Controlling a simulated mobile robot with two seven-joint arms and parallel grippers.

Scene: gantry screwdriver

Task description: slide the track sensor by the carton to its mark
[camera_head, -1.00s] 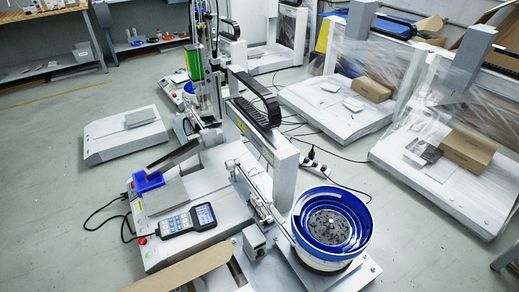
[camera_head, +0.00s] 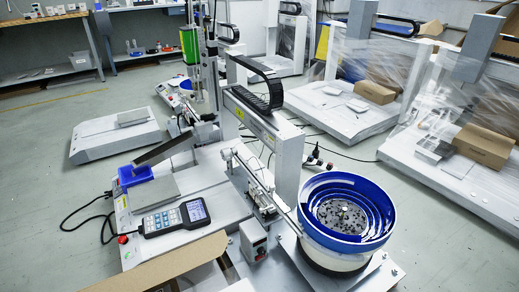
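The screwdriver gantry (camera_head: 262,125) stands in the middle of the head view, with a feed track (camera_head: 258,187) running along its side to the blue bowl feeder (camera_head: 345,212). Small metal parts sit along this track, but I cannot tell which is the track sensor, and I see no clear mark. An open cardboard carton (camera_head: 165,266) lies at the bottom edge, partly cut off. Closed brown cartons also stand on the right-hand machines, one at the right edge (camera_head: 484,145) and one behind it (camera_head: 375,92). Neither gripper is in view.
A handheld keypad (camera_head: 174,218) and a blue tray (camera_head: 134,176) lie on the gantry's base. A grey control box (camera_head: 253,240) is at its front. Black cables lie on the floor at left and behind. Plastic-wrapped machines stand at right.

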